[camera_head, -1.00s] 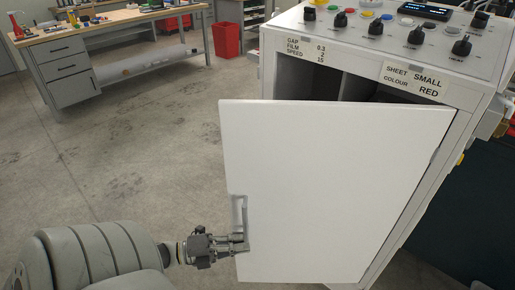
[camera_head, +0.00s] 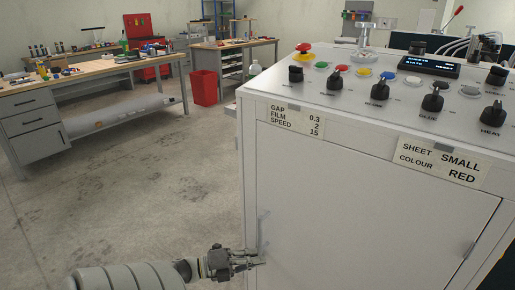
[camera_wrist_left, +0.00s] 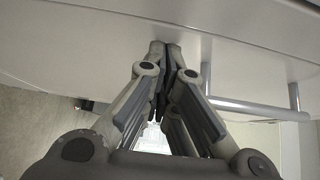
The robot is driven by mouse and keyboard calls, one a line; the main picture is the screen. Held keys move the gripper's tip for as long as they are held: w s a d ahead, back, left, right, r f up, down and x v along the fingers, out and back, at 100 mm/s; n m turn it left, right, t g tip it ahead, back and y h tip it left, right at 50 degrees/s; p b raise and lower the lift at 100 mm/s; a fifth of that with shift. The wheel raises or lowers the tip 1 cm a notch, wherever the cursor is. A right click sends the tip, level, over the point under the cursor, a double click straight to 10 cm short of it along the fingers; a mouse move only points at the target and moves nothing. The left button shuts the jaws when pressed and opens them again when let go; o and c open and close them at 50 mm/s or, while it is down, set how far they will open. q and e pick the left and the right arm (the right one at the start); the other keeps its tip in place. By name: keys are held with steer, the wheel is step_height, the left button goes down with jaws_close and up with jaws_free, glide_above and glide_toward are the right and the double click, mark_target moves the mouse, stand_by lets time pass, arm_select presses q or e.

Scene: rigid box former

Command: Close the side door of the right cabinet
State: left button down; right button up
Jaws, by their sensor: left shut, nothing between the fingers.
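The side door (camera_head: 370,200) of the right cabinet (camera_head: 248,190) is a white panel that now sits flush in the cabinet's front, with no dark opening showing. Its handle (camera_head: 263,232) is at the door's left edge, and the handle bar (camera_wrist_left: 250,108) also shows in the left wrist view. My left gripper (camera_head: 258,260) is shut and empty, with its fingertips at the door's left edge just below the handle. In the left wrist view the closed fingertips (camera_wrist_left: 166,48) are at the white door surface, touching or nearly so. My right gripper is not in view.
The cabinet top carries knobs, coloured buttons, a red emergency stop (camera_head: 303,50) and a small display (camera_head: 428,65). A workbench (camera_head: 95,70) and a red bin (camera_head: 204,87) stand behind on the left. The floor left of the cabinet is clear.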

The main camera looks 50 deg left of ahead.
arm_select(q)
steer(key=shift+w+a+r, duration=0.3)
steer(key=shift+w+r, duration=0.15)
steer(key=shift+r, duration=0.1)
steer(key=shift+a, duration=0.1)
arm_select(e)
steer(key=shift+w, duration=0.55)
arm_select(q)
steer(key=shift+s+a+f, duration=0.2)
steer(key=shift+s, duration=0.35)
steer(key=v, duration=1.1)
steer(key=shift+s+d+f, duration=0.3)
steer(key=shift+s+d, duration=0.05)
steer(key=shift+s, duration=0.05)
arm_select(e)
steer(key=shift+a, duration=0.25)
arm_select(q)
steer(key=shift+f, duration=0.1)
